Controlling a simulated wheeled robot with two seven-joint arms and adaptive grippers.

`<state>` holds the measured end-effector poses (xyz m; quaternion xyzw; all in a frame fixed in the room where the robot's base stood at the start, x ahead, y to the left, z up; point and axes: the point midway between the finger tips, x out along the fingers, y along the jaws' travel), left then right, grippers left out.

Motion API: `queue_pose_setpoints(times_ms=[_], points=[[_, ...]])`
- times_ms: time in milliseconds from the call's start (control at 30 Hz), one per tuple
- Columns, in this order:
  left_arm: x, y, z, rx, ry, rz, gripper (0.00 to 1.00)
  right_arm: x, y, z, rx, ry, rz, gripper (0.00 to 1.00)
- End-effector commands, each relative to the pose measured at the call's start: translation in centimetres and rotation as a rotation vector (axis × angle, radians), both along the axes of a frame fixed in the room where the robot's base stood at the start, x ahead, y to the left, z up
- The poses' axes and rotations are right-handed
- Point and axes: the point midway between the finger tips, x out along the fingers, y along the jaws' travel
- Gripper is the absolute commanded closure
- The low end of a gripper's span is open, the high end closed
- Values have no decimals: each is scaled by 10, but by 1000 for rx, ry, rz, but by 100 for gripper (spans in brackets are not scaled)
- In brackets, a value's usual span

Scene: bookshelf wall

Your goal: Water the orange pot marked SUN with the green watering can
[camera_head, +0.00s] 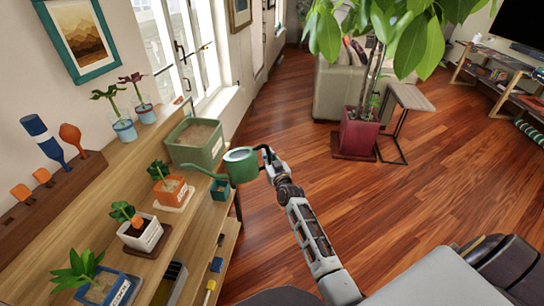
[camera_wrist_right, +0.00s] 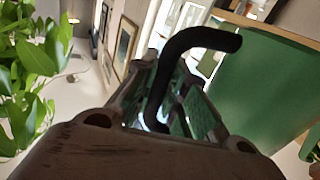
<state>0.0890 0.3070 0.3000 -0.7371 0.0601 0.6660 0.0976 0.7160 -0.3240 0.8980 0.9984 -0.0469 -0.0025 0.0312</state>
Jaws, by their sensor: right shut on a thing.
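The green watering can (camera_head: 241,168) hangs in the air at the shelf's right edge, roughly upright. Its spout points left, toward the orange pot (camera_head: 167,193), with the tip above and apart from it. The orange pot holds a small green plant and stands on a pale saucer (camera_head: 178,205); I cannot read its marking. My right gripper (camera_head: 269,163) is shut on the can's dark handle, right of the can's body. In the right wrist view the handle (camera_wrist_right: 205,38) passes between the fingers (camera_wrist_right: 172,105), and the can's green body (camera_wrist_right: 265,85) is beside them. My left gripper is not in view.
A green planter box (camera_head: 196,143) with soil stands behind the spout. A white pot (camera_head: 142,233) and a blue pot (camera_head: 101,290) stand nearer on the same shelf. Two glass pots (camera_head: 124,128) stand farther back.

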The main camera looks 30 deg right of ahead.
Motion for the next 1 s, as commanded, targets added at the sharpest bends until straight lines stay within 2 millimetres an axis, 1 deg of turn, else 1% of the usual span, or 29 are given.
queue_pose_setpoints(times_ms=[100, 267, 367, 467, 700, 833, 1000], points=[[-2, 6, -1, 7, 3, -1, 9, 1, 8, 1, -17, -6, -1, 100], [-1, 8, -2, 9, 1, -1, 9, 2, 18, -1, -44, -3, -1, 100], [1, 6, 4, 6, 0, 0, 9, 2, 16, 4, -74, 0, -1, 100], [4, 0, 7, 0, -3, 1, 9, 2, 16, 6, -97, 1, -1, 100], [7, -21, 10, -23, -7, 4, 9, 2, 15, 7, -124, 4, -1, 100], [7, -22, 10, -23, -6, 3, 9, 2, 15, 7, -126, 4, 0, 100], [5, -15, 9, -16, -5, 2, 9, 2, 15, 7, -126, 4, -1, 100]])
